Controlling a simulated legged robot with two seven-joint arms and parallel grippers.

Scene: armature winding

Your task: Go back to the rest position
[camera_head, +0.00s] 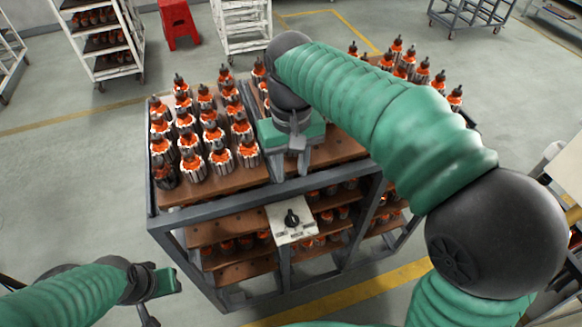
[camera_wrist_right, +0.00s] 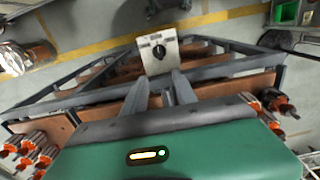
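My right gripper (camera_head: 290,172) reaches over the top of the rack from the right, its fingers pointing down at the front part of the wooden top shelf. In the right wrist view its two fingers (camera_wrist_right: 160,90) stand apart with nothing between them. My left gripper (camera_head: 150,308) is low at the left edge of the head view, away from the rack; its fingers are partly cut off and small, so their state is unclear. The rack (camera_head: 335,183) has a dark metal frame and holds orange-and-silver armatures (camera_head: 193,165) standing upright in rows.
A light plate with a black knob (camera_head: 292,219) is on the rack's front, also seen in the wrist view (camera_wrist_right: 158,54). Lower shelves (camera_head: 220,233) hold more armatures. A white shelf cart (camera_head: 108,45) and red stool (camera_head: 178,22) stand behind. Floor at left is clear.

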